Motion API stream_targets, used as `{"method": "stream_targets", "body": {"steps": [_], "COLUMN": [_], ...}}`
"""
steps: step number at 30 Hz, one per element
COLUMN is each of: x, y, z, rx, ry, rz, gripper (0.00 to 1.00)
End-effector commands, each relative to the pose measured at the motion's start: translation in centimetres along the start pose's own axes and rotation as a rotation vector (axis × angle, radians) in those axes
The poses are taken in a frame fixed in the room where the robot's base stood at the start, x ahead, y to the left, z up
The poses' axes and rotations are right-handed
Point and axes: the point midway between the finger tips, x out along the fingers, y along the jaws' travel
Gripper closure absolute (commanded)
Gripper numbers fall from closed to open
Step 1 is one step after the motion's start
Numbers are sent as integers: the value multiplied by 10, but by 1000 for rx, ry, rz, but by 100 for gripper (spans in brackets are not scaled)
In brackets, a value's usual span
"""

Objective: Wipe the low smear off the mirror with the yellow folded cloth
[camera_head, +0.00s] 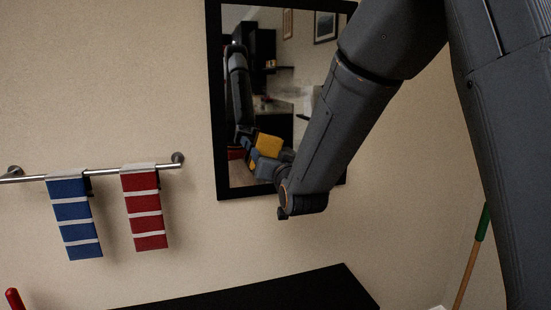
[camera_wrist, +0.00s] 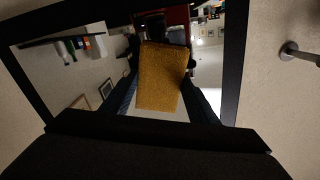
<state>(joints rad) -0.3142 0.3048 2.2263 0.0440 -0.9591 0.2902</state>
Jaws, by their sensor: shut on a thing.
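The yellow folded cloth (camera_head: 268,146) shows against the lower part of the mirror (camera_head: 222,150) in the head view. In the wrist view the cloth (camera_wrist: 160,75) stands in the middle, in front of the mirror glass. My gripper (camera_head: 279,164) is shut on the cloth, near the lower part of the mirror and partly hidden by my wrist. Dark fingers flank the cloth in the wrist view. I cannot tell whether the cloth touches the glass. The mirror has a black frame, and my arm covers much of its right side. No smear can be made out.
A metal rail (camera_head: 108,168) on the wall at left holds a blue striped towel (camera_head: 73,217) and a red striped towel (camera_head: 144,210). A black tabletop (camera_head: 260,292) lies below the mirror. A green-and-wood handle (camera_head: 472,250) leans at right.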

Motion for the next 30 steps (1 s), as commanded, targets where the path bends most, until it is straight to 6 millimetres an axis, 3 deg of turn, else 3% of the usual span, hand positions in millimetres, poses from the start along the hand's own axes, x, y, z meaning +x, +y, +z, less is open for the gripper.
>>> {"method": "stream_targets", "body": {"steps": [11, 30], "x": [-2, -57], "y": [-5, -2], "z": [-1, 0], "rx": [-2, -1], "ry": [3, 1], "rz": [-7, -3], "gripper": [72, 72]}}
